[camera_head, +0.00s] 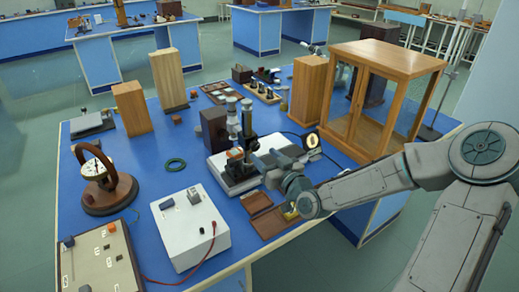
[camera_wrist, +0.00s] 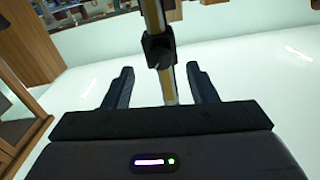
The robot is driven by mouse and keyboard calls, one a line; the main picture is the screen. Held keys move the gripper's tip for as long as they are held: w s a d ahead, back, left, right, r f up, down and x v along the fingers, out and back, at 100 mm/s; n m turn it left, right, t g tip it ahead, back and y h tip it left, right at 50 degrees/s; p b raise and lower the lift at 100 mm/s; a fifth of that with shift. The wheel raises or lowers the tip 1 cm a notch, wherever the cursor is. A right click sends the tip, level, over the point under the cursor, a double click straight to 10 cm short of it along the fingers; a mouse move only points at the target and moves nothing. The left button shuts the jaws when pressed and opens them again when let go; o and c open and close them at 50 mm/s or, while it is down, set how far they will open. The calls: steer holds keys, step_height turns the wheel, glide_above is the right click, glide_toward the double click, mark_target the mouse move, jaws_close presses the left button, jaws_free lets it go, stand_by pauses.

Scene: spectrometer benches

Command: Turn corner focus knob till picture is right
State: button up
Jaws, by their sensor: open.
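My gripper (camera_head: 266,160) reaches in from the right in the head view, close beside a dark instrument (camera_head: 232,130) with two upright cylinders on a pale base. In the wrist view my gripper (camera_wrist: 161,75) is open, its two dark fingers apart. A yellow-striped upright post (camera_wrist: 156,16) with a black fitting (camera_wrist: 158,50) shows between and beyond the fingers. I cannot tell whether it touches either finger. A small round bright disc (camera_head: 312,141) in a dark ring stands right of the gripper. I cannot make out which part is the corner focus knob.
A glass-sided wooden cabinet (camera_head: 385,75) stands behind my arm. A white box with a red lead (camera_head: 190,228), a brown case (camera_head: 266,214) and a round dial (camera_head: 95,168) occupy the front. Wooden blocks (camera_head: 131,108) stand at left. Bare blue tabletop (camera_head: 150,180) lies left of the instrument.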

mark_target(256, 148)
steer(key=shift+x, duration=2)
steer(key=c, duration=1)
